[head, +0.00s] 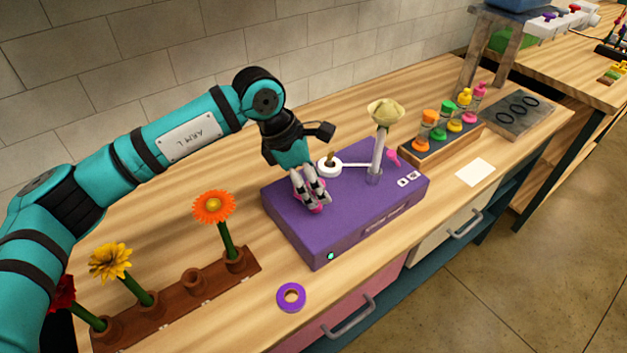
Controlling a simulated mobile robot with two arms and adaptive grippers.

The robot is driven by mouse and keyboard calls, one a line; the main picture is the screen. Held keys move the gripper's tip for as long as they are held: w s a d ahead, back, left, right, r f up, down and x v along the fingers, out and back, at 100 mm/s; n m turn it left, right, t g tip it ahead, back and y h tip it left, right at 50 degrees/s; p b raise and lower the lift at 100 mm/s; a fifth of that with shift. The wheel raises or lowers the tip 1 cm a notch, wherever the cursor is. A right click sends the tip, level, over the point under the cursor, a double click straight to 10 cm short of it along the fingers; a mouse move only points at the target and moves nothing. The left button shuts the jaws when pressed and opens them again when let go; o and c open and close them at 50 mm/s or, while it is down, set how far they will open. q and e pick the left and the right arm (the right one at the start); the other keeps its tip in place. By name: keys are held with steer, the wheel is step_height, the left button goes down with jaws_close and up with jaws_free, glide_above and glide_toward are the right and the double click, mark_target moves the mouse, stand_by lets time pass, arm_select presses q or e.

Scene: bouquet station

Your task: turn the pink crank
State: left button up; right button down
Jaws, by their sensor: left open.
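A purple box (345,222) stands on the wooden bench. My left gripper (312,205) points down over its left part, with its fingers open around a small pink piece (318,210). The fingers hide most of that piece, so I cannot tell its full shape or whether they touch it. A second pink piece (393,157) shows at the back right of the box, behind a grey post with a pale yellow-green top (385,112). I cannot tell for certain which pink piece is the crank. My right gripper is out of view.
A brown rack (190,307) holds several flowers at the lower left. A purple ring (291,297) lies near the front edge. To the right are a rack of coloured bottles (428,150), a white card (475,172) and a grey slab with rings (517,113).

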arm_select(q)
steer(key=v, duration=1.2)
stand_by(0.6)
